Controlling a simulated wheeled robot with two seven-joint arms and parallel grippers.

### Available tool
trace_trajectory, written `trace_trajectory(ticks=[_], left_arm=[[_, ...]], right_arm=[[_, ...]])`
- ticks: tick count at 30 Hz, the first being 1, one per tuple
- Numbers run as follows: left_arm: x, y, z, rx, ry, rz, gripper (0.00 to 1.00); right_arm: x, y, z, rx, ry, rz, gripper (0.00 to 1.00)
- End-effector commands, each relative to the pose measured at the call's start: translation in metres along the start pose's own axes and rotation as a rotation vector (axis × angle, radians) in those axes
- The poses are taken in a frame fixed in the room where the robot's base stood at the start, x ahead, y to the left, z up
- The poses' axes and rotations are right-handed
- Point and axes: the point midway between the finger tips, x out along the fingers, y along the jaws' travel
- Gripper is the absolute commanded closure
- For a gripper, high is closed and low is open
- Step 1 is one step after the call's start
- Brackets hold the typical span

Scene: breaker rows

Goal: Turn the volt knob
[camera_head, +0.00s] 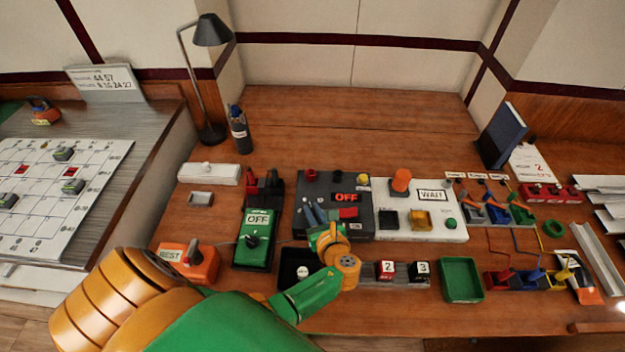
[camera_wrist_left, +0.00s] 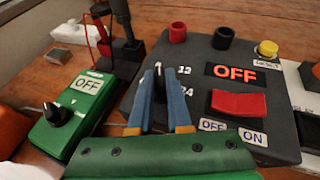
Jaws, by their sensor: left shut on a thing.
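A dark power-supply panel (camera_wrist_left: 203,52) has a lit red OFF display and a red rocker switch (camera_wrist_left: 240,104). In the head view the panel (camera_head: 326,186) stands mid-desk. A dark knob (camera_wrist_left: 159,86) sits on the panel beside the labels 12 and 24. My left gripper (camera_wrist_left: 160,82) has its two blue fingers on either side of this knob, shut on it. The fingers hide part of the knob. In the head view my left gripper (camera_head: 313,215) reaches over the panel's lower left. My right gripper is in neither view.
A green meter (camera_head: 257,238) reading OFF stands left of the panel, with red and black probes behind it. A white WAIT panel (camera_head: 455,220) is close on the right.

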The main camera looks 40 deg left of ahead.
Motion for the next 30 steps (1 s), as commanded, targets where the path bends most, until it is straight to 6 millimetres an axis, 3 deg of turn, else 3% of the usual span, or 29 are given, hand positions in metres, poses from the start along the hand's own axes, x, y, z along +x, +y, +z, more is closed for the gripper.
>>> trace_trajectory(ticks=[20,21,24,30], left_arm=[[0.0002,-0.0012,0.0013,-0.024,-0.003,0.056,1.0],[0.0003,-0.0012,0.0014,-0.024,-0.003,0.056,0.81],[0.0003,-0.0011,0.0013,-0.024,-0.003,0.056,0.54],[0.0002,-0.0009,0.0008,-0.024,-0.002,0.056,0.54]], right_arm=[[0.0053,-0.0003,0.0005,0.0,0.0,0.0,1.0],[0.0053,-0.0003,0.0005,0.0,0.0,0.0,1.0],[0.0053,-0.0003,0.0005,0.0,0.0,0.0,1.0],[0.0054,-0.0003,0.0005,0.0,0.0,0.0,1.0]])
